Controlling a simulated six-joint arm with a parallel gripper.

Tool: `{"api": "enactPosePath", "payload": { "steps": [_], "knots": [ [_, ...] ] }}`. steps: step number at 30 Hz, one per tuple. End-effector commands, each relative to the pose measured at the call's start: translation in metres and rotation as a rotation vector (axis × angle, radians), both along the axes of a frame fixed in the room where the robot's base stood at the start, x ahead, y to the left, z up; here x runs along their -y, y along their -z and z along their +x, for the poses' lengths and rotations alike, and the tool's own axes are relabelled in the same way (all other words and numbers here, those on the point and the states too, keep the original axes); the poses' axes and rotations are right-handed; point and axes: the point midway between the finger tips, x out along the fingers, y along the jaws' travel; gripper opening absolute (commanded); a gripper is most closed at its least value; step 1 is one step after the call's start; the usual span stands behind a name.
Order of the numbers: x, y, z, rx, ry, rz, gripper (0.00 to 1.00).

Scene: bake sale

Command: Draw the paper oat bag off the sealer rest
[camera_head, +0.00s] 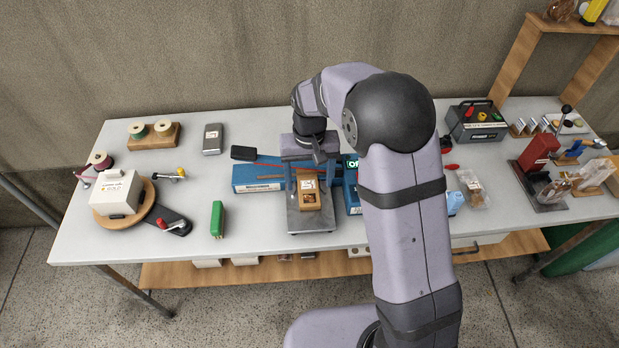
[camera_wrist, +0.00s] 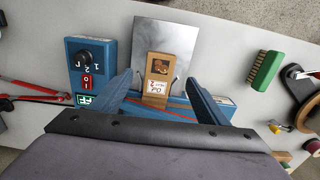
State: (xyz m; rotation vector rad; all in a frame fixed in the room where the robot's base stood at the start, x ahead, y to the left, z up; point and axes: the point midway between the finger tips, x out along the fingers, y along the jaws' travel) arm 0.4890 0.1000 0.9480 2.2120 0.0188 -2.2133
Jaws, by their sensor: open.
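The paper oat bag (camera_head: 308,195) is brown with a white label and a small picture window. It lies on the grey metal sealer rest (camera_head: 311,222) in front of the blue sealer (camera_head: 258,175). In the wrist view the bag (camera_wrist: 157,72) lies on the rest (camera_wrist: 180,35), with its labelled end toward the sealer's bar. My gripper (camera_wrist: 160,88) is open, with one blue finger on each side of the bag and visible gaps between. In the head view my gripper (camera_head: 307,172) is above the sealer, partly hidden by my wrist. I cannot tell its exact height over the bag.
The sealer's control box (camera_wrist: 88,68) stands beside the rest. A clear bag (camera_head: 472,188) lies right of my arm. The table between rest and green tool is clear.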

Motion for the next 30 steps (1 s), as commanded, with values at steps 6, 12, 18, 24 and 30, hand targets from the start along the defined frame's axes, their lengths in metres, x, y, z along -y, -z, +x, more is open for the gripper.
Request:
{"api": "enactPosePath", "payload": {
  "steps": [6,12,18,24,30],
  "knots": [
    [0.000,0.001,0.000,-0.001,0.020,0.000,0.69],
    [0.000,0.015,-0.001,-0.003,0.019,-0.001,0.69],
    [0.001,0.040,-0.001,-0.004,0.018,-0.001,0.69],
    [0.000,0.061,-0.001,-0.002,0.018,-0.001,0.69],
    [0.000,0.072,0.000,0.000,0.018,0.000,0.69]
  ]
}}
